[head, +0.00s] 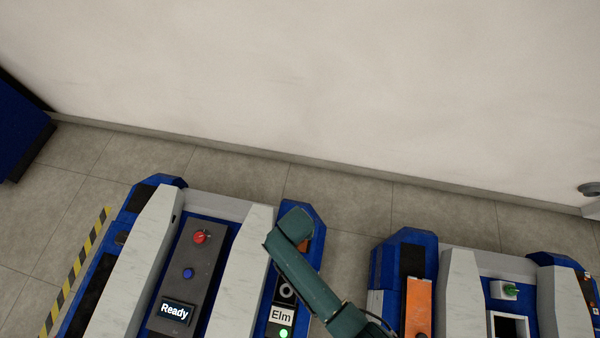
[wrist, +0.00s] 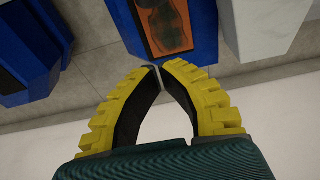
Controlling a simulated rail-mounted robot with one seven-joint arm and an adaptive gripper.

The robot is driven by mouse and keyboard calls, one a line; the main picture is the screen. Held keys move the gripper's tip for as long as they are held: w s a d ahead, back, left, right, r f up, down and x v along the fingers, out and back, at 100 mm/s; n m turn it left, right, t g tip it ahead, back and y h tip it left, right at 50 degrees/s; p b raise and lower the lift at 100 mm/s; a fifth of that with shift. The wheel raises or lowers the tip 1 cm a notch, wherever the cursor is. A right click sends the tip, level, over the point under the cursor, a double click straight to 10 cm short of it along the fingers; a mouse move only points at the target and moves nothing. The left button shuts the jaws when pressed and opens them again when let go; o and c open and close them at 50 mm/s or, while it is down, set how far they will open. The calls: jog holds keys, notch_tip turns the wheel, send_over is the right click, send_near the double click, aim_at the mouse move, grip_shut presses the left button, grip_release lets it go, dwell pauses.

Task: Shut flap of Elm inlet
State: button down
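The Elm cart shows at lower centre in the head view, with a white "Elm" label (head: 281,316) and a lit green light (head: 284,333). A dark panel with a round grey ring, likely the inlet (head: 287,290), is uncovered just above the label. An orange flap (head: 305,243) shows partly behind my green arm, beyond the ring. In the wrist view an orange panel (wrist: 165,8) in a blue housing lies ahead of the fingertips, with a dark shadow on it. My gripper (wrist: 158,67) has its yellow fingers' tips together, with nothing between them. I cannot tell whether it touches the panel.
The Elm cart's middle panel has a red knob (head: 200,237), a blue button (head: 188,273) and a "Ready" screen (head: 174,311). A second cart with an orange flap (head: 418,300) stands to the right, across a floor gap. A pale wall (head: 320,80) runs behind.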

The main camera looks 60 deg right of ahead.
notch_tip(320, 180, down, 7)
jog(key=b, duration=0.4)
jog(key=a+r, duration=0.2)
jog(key=shift+s+a, duration=0.3)
jog(key=shift+a, duration=0.1)
jog(key=shift+s+a+r, duration=0.1)
